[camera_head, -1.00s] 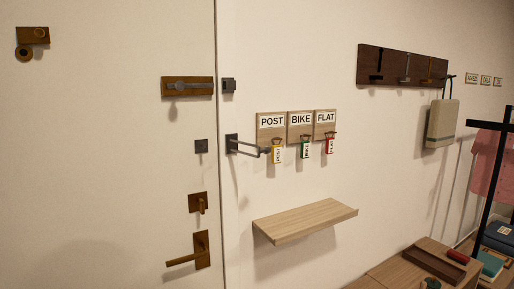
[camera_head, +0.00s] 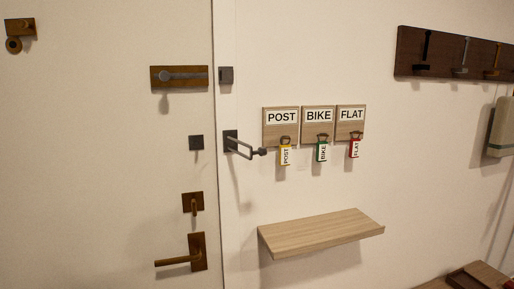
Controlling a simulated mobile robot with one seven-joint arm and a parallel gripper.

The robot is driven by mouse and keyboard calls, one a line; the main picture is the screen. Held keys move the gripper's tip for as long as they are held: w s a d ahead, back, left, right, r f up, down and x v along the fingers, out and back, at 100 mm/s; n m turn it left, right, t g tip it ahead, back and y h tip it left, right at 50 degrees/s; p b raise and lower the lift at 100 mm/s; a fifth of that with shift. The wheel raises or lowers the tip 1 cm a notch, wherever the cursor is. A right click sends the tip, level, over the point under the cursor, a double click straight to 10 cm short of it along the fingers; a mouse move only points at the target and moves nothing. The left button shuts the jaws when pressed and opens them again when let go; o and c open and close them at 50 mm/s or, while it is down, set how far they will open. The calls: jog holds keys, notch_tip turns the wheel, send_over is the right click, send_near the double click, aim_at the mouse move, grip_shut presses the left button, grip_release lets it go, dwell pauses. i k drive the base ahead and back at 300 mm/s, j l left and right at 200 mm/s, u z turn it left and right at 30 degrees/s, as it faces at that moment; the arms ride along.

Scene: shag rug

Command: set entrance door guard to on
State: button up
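The door guard (camera_head: 246,149) is a dark grey U-shaped bar on a square plate fixed to the wall side of the door's edge. Its bar sticks out away from the door (camera_head: 100,150), toward the right, with a knobbed end. A small dark square plate (camera_head: 196,142) sits on the door at the same height, apart from the bar. The door looks closed. My gripper is not in view.
The door also has a bolt (camera_head: 180,77), a turn latch (camera_head: 193,203) and a lever handle (camera_head: 182,261). POST, BIKE and FLAT key tags hang on boards right of the guard. A wooden shelf (camera_head: 320,233) juts out below them. A hook rail (camera_head: 460,55) is at upper right.

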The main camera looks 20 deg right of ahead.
aim_at(262, 151)
jog(key=l+u, duration=0.25)
jog(key=l, duration=0.7)
jog(key=k+l+u, duration=0.2)
jog(key=l, duration=0.75)
jog(key=i, duration=0.1)
